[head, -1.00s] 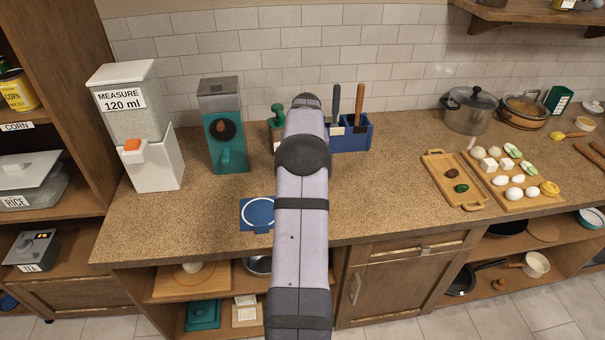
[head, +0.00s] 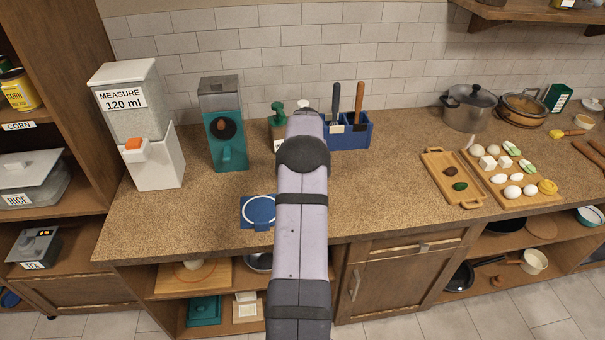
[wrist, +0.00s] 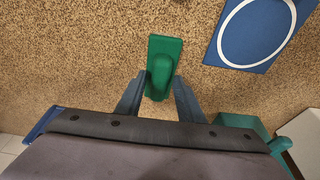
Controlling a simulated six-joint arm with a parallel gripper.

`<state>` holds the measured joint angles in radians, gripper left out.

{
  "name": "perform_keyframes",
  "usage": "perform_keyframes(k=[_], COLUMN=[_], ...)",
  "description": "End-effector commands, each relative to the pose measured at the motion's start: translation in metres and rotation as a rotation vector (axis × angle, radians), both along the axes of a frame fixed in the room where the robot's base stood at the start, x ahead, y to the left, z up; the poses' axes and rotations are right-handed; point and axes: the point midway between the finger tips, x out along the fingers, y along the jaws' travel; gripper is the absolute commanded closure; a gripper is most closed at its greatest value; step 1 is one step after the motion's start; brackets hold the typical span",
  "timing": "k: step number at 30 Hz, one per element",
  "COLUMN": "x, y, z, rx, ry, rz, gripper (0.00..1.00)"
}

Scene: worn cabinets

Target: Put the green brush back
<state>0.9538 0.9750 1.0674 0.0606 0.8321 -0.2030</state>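The green brush (wrist: 165,58) shows in the wrist view over the speckled counter, its narrower end between the fingertips of my gripper (wrist: 160,85). The fingers stand apart, one on each side, and I cannot tell whether either touches it. In the head view my arm hides the gripper and brush. A blue mat with a white ring (head: 244,218) lies on the counter left of my arm; it also shows at the upper right of the wrist view (wrist: 214,50). A blue caddy (head: 350,137) at the back holds a dark-handled and a brown-handled tool.
A teal dispenser (head: 229,155) and a white dispenser (head: 155,165) stand at the back left. Green-topped bottles (head: 278,120) stand behind my arm. Boards (head: 468,200) with food lie to the right, with a pot (head: 468,112) behind.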

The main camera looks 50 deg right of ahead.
Motion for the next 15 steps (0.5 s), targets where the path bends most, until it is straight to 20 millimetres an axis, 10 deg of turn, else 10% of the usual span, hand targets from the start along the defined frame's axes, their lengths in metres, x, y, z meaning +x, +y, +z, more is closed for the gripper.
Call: perform_keyframes(k=[15], x=[-0.0006], y=[0.0003], z=[0.0099], rx=[-0.003], ry=[-0.001], rz=[0.000], gripper=[0.60])
